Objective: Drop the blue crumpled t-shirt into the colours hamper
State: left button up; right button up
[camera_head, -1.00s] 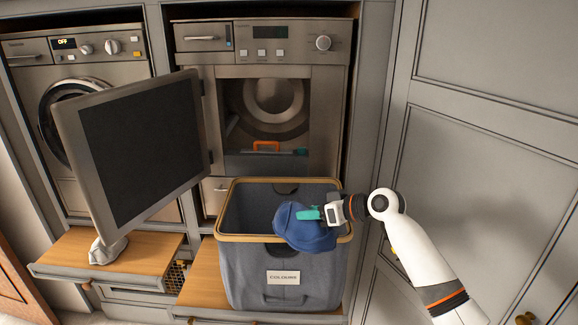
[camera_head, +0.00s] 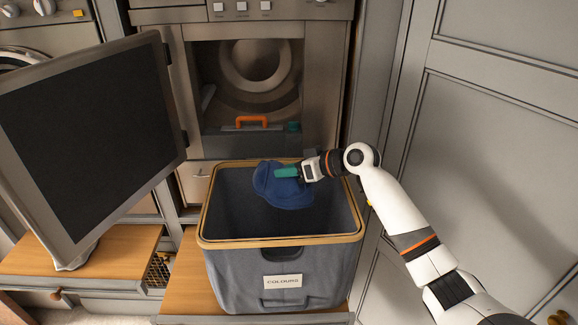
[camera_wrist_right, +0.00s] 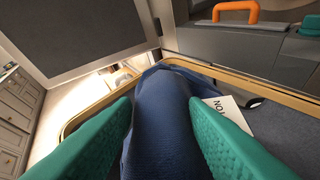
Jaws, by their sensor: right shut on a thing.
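The blue crumpled t-shirt (camera_head: 283,186) is in my right gripper (camera_head: 287,172), over the back half of the hamper's opening in the head view. In the right wrist view the t-shirt (camera_wrist_right: 163,120) hangs between the two green fingers. The right gripper is shut on it. The colours hamper (camera_head: 283,240) is a grey-blue fabric bin with a wooden rim and a white "COLOURS" label (camera_head: 283,281). I cannot tell how far the shirt's lower end reaches below the rim. My left gripper is not in view.
The hamper stands on a wooden bench (camera_head: 185,285). Behind it is a dryer with its drum open (camera_head: 262,75) and an orange-handled part (camera_head: 251,122) in front. A large dark door panel (camera_head: 95,130) stands open at left. Grey cupboard doors (camera_head: 500,140) close off the right.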

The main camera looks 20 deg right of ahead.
jog(key=f, duration=0.1)
jog(key=f+b, duration=0.1)
jog(key=f, duration=0.1)
jog(key=shift+w, duration=0.4)
jog(key=shift+f+b, duration=0.5)
jog(key=shift+s+r, duration=0.1)
jog(key=o, duration=1.2)
jog(key=shift+c, duration=0.2)
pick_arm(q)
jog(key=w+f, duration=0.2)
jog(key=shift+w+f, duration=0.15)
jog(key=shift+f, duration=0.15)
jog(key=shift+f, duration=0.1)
pick_arm(e)
jog(key=shift+d, duration=0.15)
